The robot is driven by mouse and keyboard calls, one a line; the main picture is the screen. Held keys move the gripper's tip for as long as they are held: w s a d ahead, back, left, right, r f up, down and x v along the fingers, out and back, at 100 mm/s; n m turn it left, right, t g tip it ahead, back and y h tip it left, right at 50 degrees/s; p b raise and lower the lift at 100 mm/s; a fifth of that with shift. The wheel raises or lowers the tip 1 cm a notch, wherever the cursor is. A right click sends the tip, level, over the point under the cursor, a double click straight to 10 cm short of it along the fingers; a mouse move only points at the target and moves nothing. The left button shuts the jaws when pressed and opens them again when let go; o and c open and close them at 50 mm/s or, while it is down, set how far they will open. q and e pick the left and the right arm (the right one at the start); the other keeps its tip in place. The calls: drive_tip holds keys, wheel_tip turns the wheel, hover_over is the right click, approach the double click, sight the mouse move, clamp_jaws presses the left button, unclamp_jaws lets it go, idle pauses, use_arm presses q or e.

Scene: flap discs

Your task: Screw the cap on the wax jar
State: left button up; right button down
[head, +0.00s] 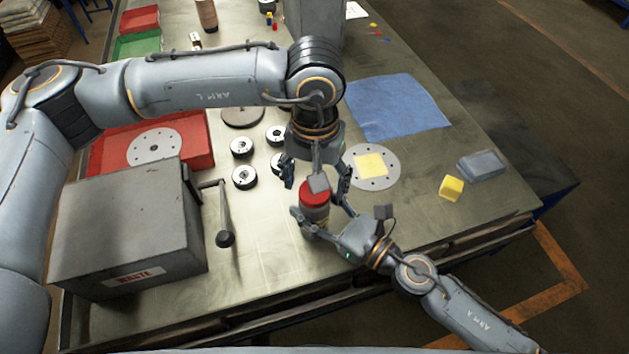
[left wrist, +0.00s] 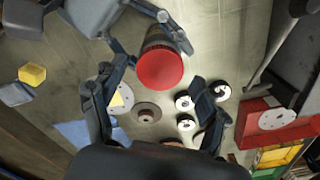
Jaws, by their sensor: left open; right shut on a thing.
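The wax jar (head: 317,214) stands upright near the front edge of the workbench, with the red cap (head: 312,197) on its top. I cannot tell how tightly the cap sits. My right gripper (head: 323,224) is shut around the jar's body from the front right. My left gripper (head: 317,178) is open above the cap, pointing down, with its fingers apart. In the left wrist view, the cap (left wrist: 160,69) faces the camera, and the jar body (left wrist: 164,40) shows behind it between the right gripper's fingers. The left fingers (left wrist: 157,112) stand apart, not touching the cap.
A grey waste box (head: 125,225) with a crank handle (head: 224,215) stands at left. Several small black-and-white discs (head: 242,147) lie beside the jar. A grey disc with a yellow square (head: 371,165), a blue cloth (head: 398,106), a yellow block (head: 451,188) and a grey block (head: 481,165) lie right.

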use_arm(q)
wheel_tip(320, 180, up, 4)
drive_tip(key=shift+f, duration=0.1)
drive_tip(key=shift+c, duration=0.4)
drive_tip(key=n, duration=0.4)
drive_tip(key=shift+r+n, duration=0.3)
drive_tip(key=shift+r, duration=0.05)
drive_tip(key=n, duration=0.3)
drive_tip(key=r+n, duration=0.1)
drive_tip(key=n, duration=0.2)
drive_tip(key=shift+n, duration=0.3)
drive_tip(key=n, duration=0.3)
drive_tip(key=r+n, duration=0.1)
drive_tip(key=n, duration=0.2)
drive_tip(key=shift+n, duration=0.3)
drive_tip(key=n, duration=0.6)
drive_tip(key=shift+r+n, duration=0.3)
drive_tip(key=shift+r, duration=0.05)
